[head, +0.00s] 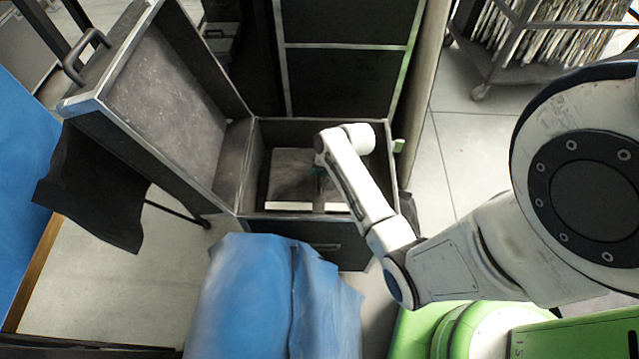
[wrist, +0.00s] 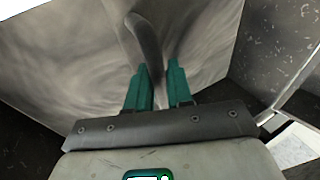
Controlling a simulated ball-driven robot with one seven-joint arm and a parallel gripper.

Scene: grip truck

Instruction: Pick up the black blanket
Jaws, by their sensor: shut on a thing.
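The black blanket (head: 289,182), which looks dark grey with smoky streaks, lies inside an open black case. In the wrist view the blanket (wrist: 85,55) fills most of the upper picture, with a raised ridge running down to the fingers. My gripper (head: 318,172) reaches down into the case; its teal fingertips are small and partly hidden by my arm there. In the wrist view my gripper (wrist: 159,78) is shut on the ridge of the blanket, between its two teal fingers. Part of the blanket is hidden behind my arm.
The case (head: 257,165) has its lid (head: 165,95) tipped open to the left. White strips (head: 289,206) lie at its front inside. A blue cover (head: 255,300) stands in front. A black cloth (head: 95,190) hangs at the left. A cart (head: 540,60) stands at the back right.

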